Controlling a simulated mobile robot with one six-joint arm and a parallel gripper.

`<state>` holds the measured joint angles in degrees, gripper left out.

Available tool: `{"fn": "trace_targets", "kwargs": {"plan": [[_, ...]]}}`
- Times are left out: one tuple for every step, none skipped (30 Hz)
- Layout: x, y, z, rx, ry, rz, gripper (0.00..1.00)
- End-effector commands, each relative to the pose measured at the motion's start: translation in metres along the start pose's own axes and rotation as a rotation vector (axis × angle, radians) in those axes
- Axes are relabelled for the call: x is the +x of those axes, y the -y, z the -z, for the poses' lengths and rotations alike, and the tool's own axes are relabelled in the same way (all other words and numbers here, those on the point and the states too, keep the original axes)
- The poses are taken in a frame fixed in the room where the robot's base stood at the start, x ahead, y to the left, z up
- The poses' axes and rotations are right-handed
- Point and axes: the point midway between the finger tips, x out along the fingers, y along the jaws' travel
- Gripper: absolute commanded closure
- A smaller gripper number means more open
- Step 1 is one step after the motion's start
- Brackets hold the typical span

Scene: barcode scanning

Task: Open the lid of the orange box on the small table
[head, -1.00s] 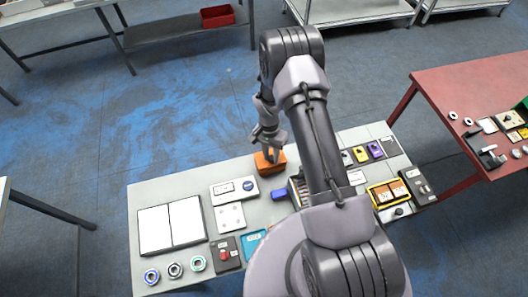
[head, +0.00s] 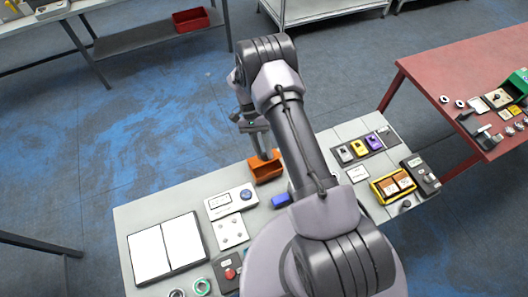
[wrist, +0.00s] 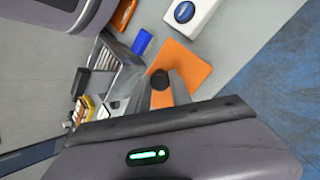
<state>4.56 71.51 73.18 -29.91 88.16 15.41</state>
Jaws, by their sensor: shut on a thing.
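The orange box (head: 268,174) stands near the far edge of the grey small table (head: 160,204). In the wrist view its orange lid (wrist: 192,66) shows as a flat panel with a dark round knob (wrist: 159,79) at its near side. My gripper (wrist: 161,88) is shut on the knob. In the head view my gripper (head: 264,154) reaches down to the box from above. A dark area shows at the box top there, but the fingers partly cover it, so I cannot tell how far the lid is raised.
A white device with a blue button (head: 231,202) lies left of the box. A small blue box (head: 281,200) is close on the near side. Yellow and purple items (head: 374,142) stand to the right. Open floor lies beyond the far edge.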

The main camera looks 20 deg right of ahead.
Motion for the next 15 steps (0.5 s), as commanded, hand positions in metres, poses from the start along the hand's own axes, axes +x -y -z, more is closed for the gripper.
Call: {"fn": "trace_targets", "kwargs": {"plan": [[-0.0002,0.0000,-0.0003,0.000,0.001,-0.001,1.00],[-0.0003,0.0000,-0.0003,0.000,0.001,-0.001,1.00],[-0.0004,-0.0001,-0.0004,0.000,0.001,-0.001,1.00],[-0.0004,-0.0001,-0.0004,0.000,0.001,-0.001,1.00],[-0.0005,-0.0001,-0.0004,0.000,0.001,0.000,1.00],[-0.0005,-0.0001,-0.0004,0.001,0.001,0.000,1.00],[-0.0005,-0.0001,-0.0004,0.001,0.001,0.000,1.00],[-0.0005,-0.0001,-0.0004,0.001,0.001,0.000,1.00],[-0.0005,-0.0001,-0.0003,0.001,0.001,0.000,1.00],[-0.0005,0.0000,-0.0003,0.001,0.001,0.000,0.68],[-0.0005,0.0000,-0.0003,0.001,0.001,0.000,0.62],[-0.0005,0.0000,-0.0003,0.001,0.001,0.000,0.55],[-0.0005,0.0000,-0.0003,0.001,0.001,0.000,0.52],[-0.0005,0.0000,-0.0003,0.001,0.001,0.000,0.52],[-0.0004,0.0000,-0.0003,0.001,0.000,0.000,0.52]]}}
